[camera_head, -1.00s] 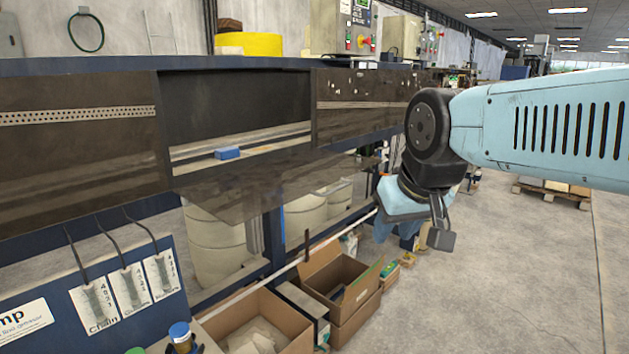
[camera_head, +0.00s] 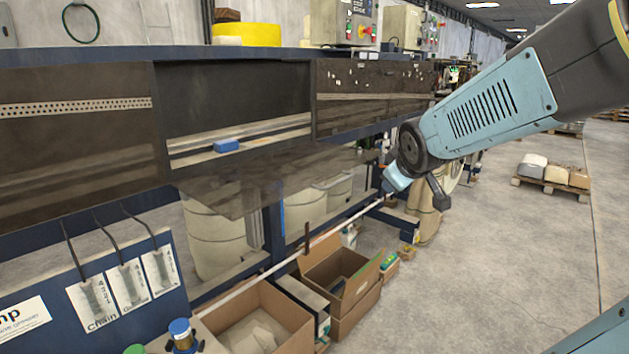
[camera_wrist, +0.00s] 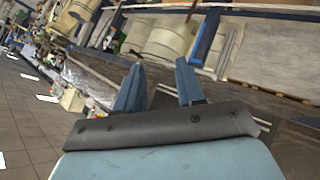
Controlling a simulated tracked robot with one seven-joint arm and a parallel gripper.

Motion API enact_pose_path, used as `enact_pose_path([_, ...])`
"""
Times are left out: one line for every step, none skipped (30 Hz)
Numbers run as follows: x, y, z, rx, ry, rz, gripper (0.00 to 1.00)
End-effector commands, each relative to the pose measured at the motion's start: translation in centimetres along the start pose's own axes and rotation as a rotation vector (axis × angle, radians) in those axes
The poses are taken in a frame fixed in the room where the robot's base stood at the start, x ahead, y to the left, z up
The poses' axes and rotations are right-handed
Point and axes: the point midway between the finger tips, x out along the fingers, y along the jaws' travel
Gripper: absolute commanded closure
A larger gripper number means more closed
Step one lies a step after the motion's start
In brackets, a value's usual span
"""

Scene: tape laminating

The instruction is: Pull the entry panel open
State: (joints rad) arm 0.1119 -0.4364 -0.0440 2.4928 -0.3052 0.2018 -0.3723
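The entry panel (camera_head: 262,180) is a see-through brownish sheet at the middle bay of the long machine. It is swung out and slopes outward from the lower edge of a dark opening (camera_head: 235,98). A blue block (camera_head: 226,145) lies inside on a pale strip. My gripper (camera_head: 396,180) is right of the panel, apart from it, over the aisle side; its fingers are hard to make out there. In the wrist view, my gripper (camera_wrist: 160,72) has two blue fingers spread apart with nothing between them. I cannot make out the panel clearly in that view.
Dark panels close the left bay (camera_head: 75,130) and right bay (camera_head: 370,95). Cardboard boxes (camera_head: 262,320) stand low in front of the machine. A white rail (camera_head: 325,237) runs above them. A loaded pallet (camera_head: 553,187) stands at the right. The aisle floor (camera_head: 480,270) is clear.

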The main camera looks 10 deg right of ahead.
Motion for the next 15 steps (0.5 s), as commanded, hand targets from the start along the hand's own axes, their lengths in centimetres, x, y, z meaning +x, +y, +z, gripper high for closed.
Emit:
enact_pose_path([1.8, 0.7, -0.4, -0.067, 0.03, 0.019, 0.62])
enact_pose_path([2.7, 1.1, -0.7, -0.112, 0.055, 0.033, 0.62])
enact_pose_path([3.8, 1.6, -1.2, -0.172, 0.088, 0.05, 0.62])
enact_pose_path([4.7, 1.9, -1.5, -0.217, 0.114, 0.061, 0.62])
enact_pose_path([5.5, 2.1, -1.8, -0.262, 0.139, 0.071, 0.62])
enact_pose_path([6.6, 2.4, -2.2, -0.32, 0.174, 0.085, 0.62])
enact_pose_path([7.3, 2.5, -2.4, -0.363, 0.201, 0.094, 0.62])
enact_pose_path([8.1, 2.6, -2.7, -0.405, 0.23, 0.103, 0.62])
enact_pose_path([9.0, 2.7, -2.9, -0.461, 0.267, 0.113, 0.62])
enact_pose_path([9.7, 2.7, -3.1, -0.501, 0.297, 0.121, 0.62])
enact_pose_path([10.4, 2.6, -3.3, -0.542, 0.326, 0.128, 0.62])
enact_pose_path([11.2, 2.5, -3.5, -0.592, 0.368, 0.137, 0.62])
enact_pose_path([11.8, 2.4, -3.5, -0.63, 0.398, 0.143, 0.62])
enact_pose_path([12.4, 2.3, -3.6, -0.666, 0.431, 0.15, 0.62])
enact_pose_path([13.1, 2.0, -3.7, -0.711, 0.475, 0.159, 0.62])
